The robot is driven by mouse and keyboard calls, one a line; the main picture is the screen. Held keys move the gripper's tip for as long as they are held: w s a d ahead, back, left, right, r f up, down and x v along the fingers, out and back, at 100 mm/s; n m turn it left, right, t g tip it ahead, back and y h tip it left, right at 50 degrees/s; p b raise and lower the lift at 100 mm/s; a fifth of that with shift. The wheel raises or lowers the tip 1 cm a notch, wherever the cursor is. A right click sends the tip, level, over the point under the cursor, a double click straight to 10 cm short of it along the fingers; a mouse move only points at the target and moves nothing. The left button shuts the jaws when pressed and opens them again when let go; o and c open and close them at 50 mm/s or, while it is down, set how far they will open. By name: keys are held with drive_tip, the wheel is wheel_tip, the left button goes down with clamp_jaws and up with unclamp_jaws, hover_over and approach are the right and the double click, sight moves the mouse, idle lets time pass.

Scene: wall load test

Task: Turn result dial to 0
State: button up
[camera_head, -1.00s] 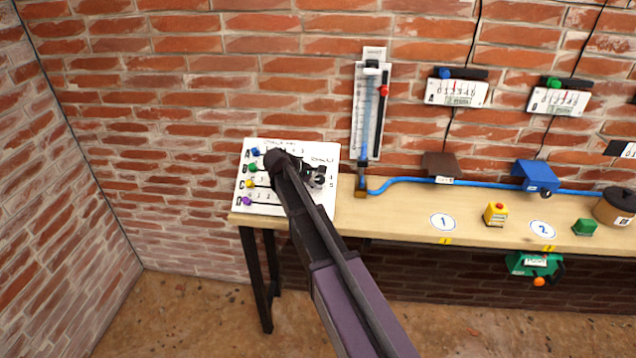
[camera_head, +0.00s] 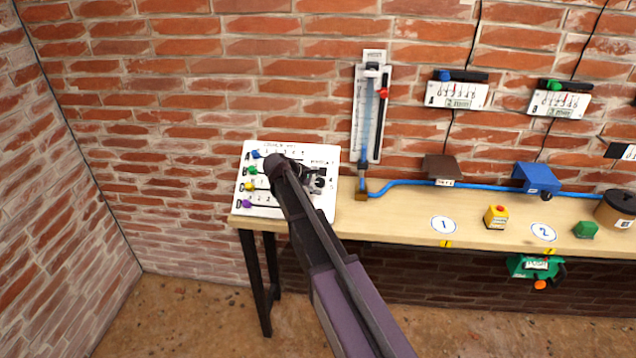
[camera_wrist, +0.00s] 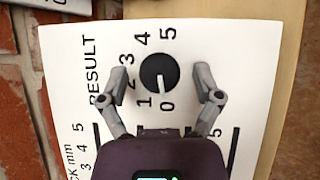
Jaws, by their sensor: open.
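The result dial (camera_wrist: 158,72) is a round black knob with a white pointer mark, on a white panel (camera_wrist: 65,50). Printed numbers 0 to 5 run around part of it. In the wrist view the pointer aims at or very near the 0. My gripper (camera_wrist: 160,84) is open, one finger on each side of the dial, with visible gaps between fingers and knob. In the head view the panel (camera_head: 328,153) lies at the bench's left end, and my gripper (camera_head: 315,182) is over its right part. My arm hides part of the panel there, and the dial is hard to make out.
Blue, green, yellow and purple sliders (camera_head: 252,170) line the panel's left side. A tall gauge (camera_head: 367,110) with a red marker stands right of the panel. A blue hose (camera_head: 430,182) runs along the bench (camera_head: 390,215). A yellow button box (camera_head: 496,216) sits further right.

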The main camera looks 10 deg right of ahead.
sight(320, 181)
drive_tip(key=shift+r+m+p, duration=0.1)
drive_tip(key=shift+m+p, duration=0.2)
